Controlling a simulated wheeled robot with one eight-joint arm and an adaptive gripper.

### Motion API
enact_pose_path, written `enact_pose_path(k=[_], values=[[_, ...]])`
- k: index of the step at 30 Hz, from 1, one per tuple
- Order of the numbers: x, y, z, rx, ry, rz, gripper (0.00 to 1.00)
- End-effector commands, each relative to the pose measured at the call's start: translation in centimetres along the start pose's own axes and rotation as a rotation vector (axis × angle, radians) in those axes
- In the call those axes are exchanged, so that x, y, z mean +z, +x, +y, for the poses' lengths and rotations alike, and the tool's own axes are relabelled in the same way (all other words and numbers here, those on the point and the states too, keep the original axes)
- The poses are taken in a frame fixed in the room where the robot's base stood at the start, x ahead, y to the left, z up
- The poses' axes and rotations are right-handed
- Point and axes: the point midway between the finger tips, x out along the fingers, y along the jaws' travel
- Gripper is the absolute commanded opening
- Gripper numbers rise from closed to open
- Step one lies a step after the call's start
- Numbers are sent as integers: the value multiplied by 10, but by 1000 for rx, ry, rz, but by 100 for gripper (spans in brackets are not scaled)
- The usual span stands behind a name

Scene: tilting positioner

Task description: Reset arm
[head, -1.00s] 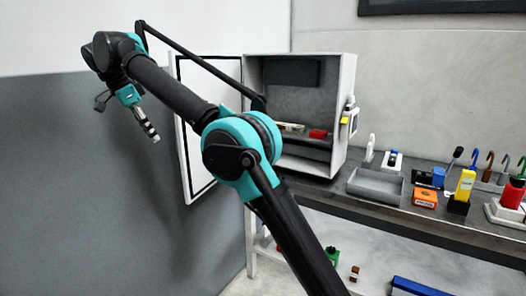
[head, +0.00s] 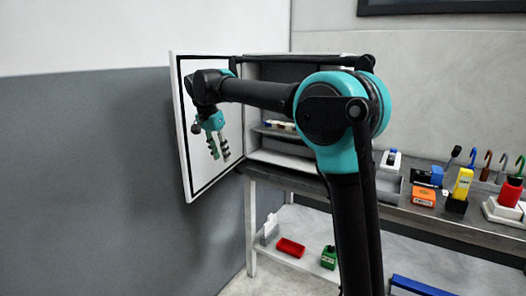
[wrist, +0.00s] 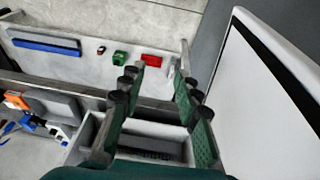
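My arm (head: 262,93) reaches left from a raised elbow. My gripper (head: 219,151) hangs at its end, fingers pointing down, in front of the open cabinet door (head: 184,150). In the wrist view, the two green, black-tipped fingers of my gripper (wrist: 157,86) stand well apart with nothing held between them. The white-edged door (wrist: 275,85) stands to their right, apart from them. The cabinet (head: 280,160) is partly hidden behind my arm.
The bench (head: 425,212) carries a yellow block (head: 463,183), an orange box (head: 424,196) and several tools. The shelf below holds a red block (head: 290,247), a green item (head: 328,257) and a blue bar (head: 425,287). The wall side left of the door is clear.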

Motion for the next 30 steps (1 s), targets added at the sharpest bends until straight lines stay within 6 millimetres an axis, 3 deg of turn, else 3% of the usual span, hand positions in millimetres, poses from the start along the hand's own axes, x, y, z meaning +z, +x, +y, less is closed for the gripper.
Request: enact_pose_path(k=[1,3,8,14,18,21,24,30], values=[[-13,22,28,-11,-22,-10,32],[-24,51,62,-34,-75,-18,32],[-32,116,148,-89,-189,-21,32],[-7,195,259,-154,-327,10,32],[30,243,330,-189,-416,51,32],[59,270,369,-204,-471,82,32],[82,288,395,-214,-512,108,32],[103,302,414,-219,-550,131,32]])
